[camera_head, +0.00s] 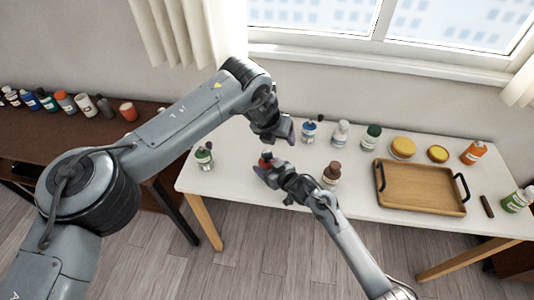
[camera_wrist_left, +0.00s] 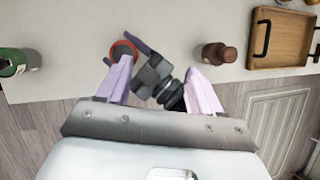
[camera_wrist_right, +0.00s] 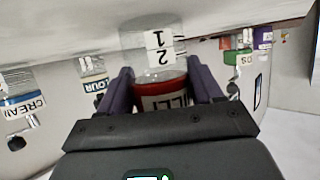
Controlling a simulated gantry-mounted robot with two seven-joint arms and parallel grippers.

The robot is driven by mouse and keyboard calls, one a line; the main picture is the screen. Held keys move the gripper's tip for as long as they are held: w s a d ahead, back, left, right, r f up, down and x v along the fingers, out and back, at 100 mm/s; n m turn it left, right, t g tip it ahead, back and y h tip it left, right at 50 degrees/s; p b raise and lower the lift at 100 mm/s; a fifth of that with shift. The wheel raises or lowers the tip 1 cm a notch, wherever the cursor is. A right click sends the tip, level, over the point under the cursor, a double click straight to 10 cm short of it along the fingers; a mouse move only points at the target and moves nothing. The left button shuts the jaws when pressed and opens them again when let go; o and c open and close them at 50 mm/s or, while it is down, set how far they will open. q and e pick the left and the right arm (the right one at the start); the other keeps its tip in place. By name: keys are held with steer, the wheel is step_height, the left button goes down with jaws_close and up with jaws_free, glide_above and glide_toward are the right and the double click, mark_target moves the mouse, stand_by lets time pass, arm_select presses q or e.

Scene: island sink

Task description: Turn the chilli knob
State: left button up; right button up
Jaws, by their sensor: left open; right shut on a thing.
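The chilli jar (camera_wrist_right: 160,90) is between the fingers of my right gripper (camera_wrist_right: 158,74) in the right wrist view. It has a red body, a white label reading partly "ILLI", and a clear knob (camera_wrist_right: 150,45) marked 1 and 2. The view is upside down. In the head view the jar's red part (camera_head: 266,160) shows at my right gripper (camera_head: 263,170), which is shut on it low over the white table. My left gripper (camera_head: 284,135) is open and empty, above and just behind the jar. In the left wrist view the jar's red rim (camera_wrist_left: 122,50) is beside one open left finger.
A brown bottle (camera_head: 331,174) stands right of my right gripper. A green-capped jar (camera_head: 204,158) is to the left. Several jars line the back of the table (camera_head: 235,145). A wooden tray (camera_head: 420,205) sits to the right. My two grippers are close together.

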arm_select(q)
steer(key=s+d+r+n+t, duration=0.1)
steer(key=d+r+n+t, duration=0.4)
steer(key=n, duration=1.6)
steer(key=n+g+y, duration=0.3)
steer(key=n+g, duration=0.1)
steer(key=n, duration=1.5)
glide_toward(267, 154)
steer(key=shift+g, duration=0.3)
steer(key=x, duration=0.8)
steer(key=shift+w+f, duration=0.2)
steer(key=shift+w, duration=0.2)
steer(key=c, duration=1.1)
